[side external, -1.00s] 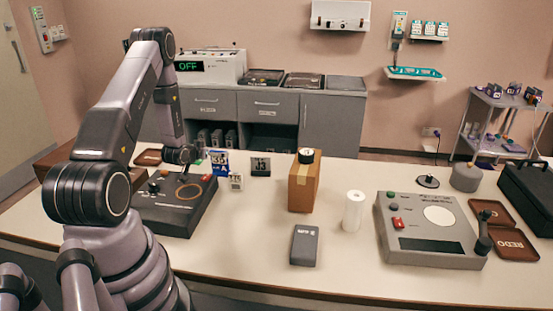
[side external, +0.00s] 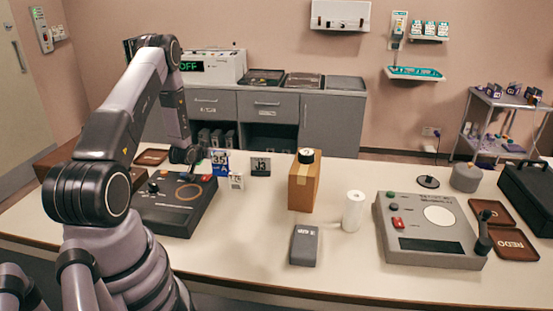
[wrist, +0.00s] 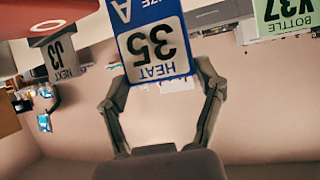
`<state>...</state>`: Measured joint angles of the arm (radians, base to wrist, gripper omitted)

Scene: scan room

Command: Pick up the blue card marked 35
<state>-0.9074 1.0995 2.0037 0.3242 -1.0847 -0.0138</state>
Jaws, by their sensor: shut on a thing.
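The blue card marked 35 (side external: 220,162) is upright behind the dark control box in the side view. In the wrist view the card (wrist: 152,45) is upside down, with a white panel reading 35 and HEAT. My gripper (wrist: 160,73) has one finger at each side edge of the card and is shut on it. In the side view my gripper (side external: 198,157) is at the card's left, partly hidden by my wrist. I cannot tell whether the card touches the table.
The dark control box (side external: 178,205) is close by. A cardboard box (side external: 304,185) stands farther right. A green X37 card (wrist: 283,16) shows in the wrist view.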

